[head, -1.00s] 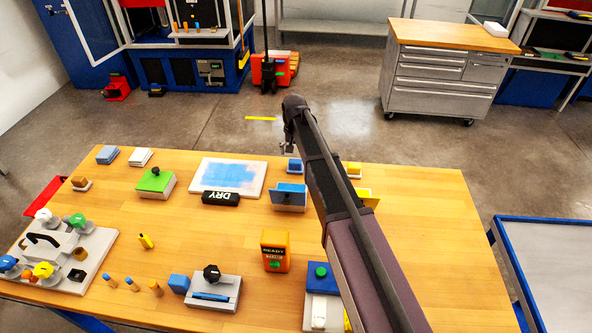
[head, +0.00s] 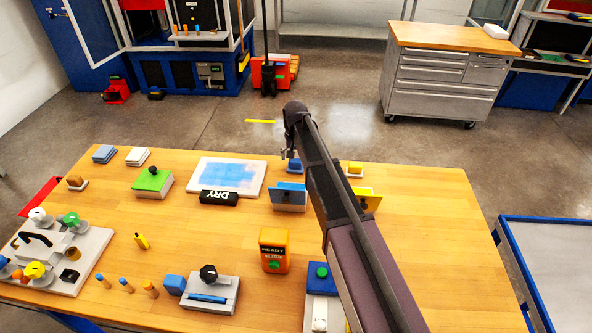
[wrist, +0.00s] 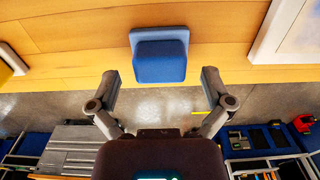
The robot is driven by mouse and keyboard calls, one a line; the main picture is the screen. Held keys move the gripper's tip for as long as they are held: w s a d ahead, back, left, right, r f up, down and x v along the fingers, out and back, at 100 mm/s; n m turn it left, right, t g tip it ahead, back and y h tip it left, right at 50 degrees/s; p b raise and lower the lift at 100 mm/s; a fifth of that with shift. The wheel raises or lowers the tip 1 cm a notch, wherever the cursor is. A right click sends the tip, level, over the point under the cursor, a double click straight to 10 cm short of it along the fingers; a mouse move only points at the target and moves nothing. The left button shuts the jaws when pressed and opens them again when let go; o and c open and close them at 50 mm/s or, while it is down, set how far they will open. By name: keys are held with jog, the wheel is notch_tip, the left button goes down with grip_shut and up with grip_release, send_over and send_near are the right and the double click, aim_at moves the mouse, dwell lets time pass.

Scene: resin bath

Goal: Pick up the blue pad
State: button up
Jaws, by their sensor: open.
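The blue pad (wrist: 160,62) is a rounded blue block on a flat, lighter blue-grey base near the far edge of the wooden table. It fills the upper middle of the wrist view. In the head view the blue pad (head: 295,168) is small and partly hidden by my arm. My gripper (wrist: 160,88) is open and empty, its fingers spread to the left and right of the pad's near end. In the head view my gripper (head: 290,153) hangs just above and beyond the pad; I cannot tell the exact height gap.
A blue plate on a grey stand (head: 288,197) is in front of the pad. A yellow block (head: 354,168) lies to its right. A white board with blue paint (head: 228,175) and a black DRY eraser (head: 219,198) lie to the left. The table's right side is clear.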

aim_at(295, 160)
jog(key=shift+f+b, duration=0.75)
jog(key=shift+f, duration=0.35)
jog(key=c, duration=1.2)
jog(key=shift+r, duration=0.1)
jog(key=shift+c, duration=0.2)
notch_tip(295, 160, up, 10)
jog(key=p, duration=1)
